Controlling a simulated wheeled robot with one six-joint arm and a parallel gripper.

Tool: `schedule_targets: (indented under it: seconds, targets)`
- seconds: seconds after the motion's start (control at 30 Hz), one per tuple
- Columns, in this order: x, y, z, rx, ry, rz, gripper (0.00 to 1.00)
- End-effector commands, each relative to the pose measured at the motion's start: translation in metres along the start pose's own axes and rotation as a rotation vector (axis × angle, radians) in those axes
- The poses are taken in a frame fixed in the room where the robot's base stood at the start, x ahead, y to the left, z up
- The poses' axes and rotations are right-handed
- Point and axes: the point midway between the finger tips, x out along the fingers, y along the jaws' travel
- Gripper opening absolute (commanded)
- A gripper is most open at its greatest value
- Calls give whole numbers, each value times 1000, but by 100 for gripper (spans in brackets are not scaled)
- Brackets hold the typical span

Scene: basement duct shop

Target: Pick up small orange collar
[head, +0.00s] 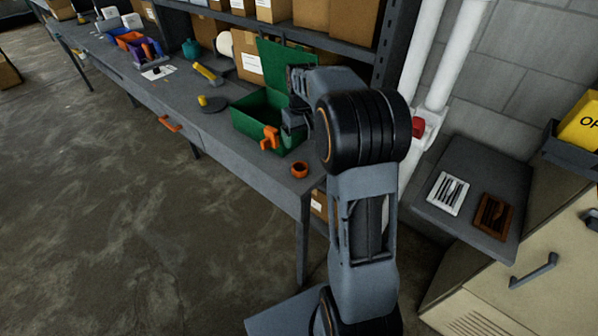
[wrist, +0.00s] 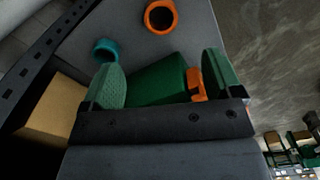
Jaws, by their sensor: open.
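The small orange collar (head: 299,175) stands on the grey workbench near its right front corner, just right of the green box. In the wrist view the collar (wrist: 160,31) is at the top middle, its dark hole showing, beyond my fingertips and apart from them. My gripper (wrist: 163,76) is open, its two green pads wide apart with nothing held between them. In the head view my gripper (head: 291,122) is over the right part of the open green box, partly hidden by my own wrist, and left of and higher than the collar.
The green box (head: 246,129) has its lid up and an orange part (head: 270,138) at its front. A teal ring (wrist: 105,57) stands near the collar in the wrist view. Shelving with cartons (head: 317,38) rises behind the bench (head: 215,127). Floor in front is clear.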

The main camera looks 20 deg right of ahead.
Motion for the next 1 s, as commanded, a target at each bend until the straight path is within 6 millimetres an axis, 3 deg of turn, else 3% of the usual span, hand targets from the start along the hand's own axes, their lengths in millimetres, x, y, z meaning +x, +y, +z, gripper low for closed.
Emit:
schedule_targets:
  seconds: [0.4,0.77,1.0]
  targets:
    - [70,3,-2,0,-12,-3,85]
    - [95,2,-3,0,-11,-3,85]
    - [127,1,-3,0,-12,-3,85]
